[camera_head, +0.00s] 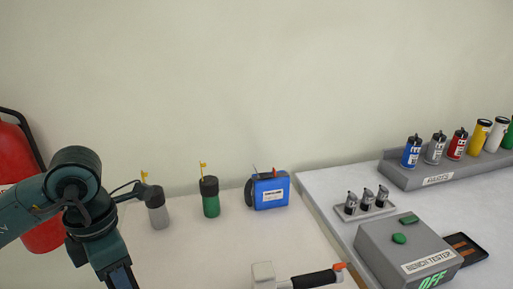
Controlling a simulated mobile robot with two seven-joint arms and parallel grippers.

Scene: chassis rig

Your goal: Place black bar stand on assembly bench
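A black bar (314,279) with an orange tip lies level at the bottom edge, beside a pale grey block (263,272). The lower part of this object is cut off, so I cannot tell whether it is the black bar stand. It is on or just above a pale bench top (240,245). My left gripper (120,280) hangs down at the bottom left, left of the bar and apart from it. Its fingertips are cut off by the frame edge. My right gripper is out of view.
A grey cylinder (157,215), a green cylinder (211,202) and a blue box (271,191) stand along the back. A bench tester reading OFF (405,255), a small holder (364,209) and a cylinder rack (436,178) are right. A red extinguisher (42,237) is left.

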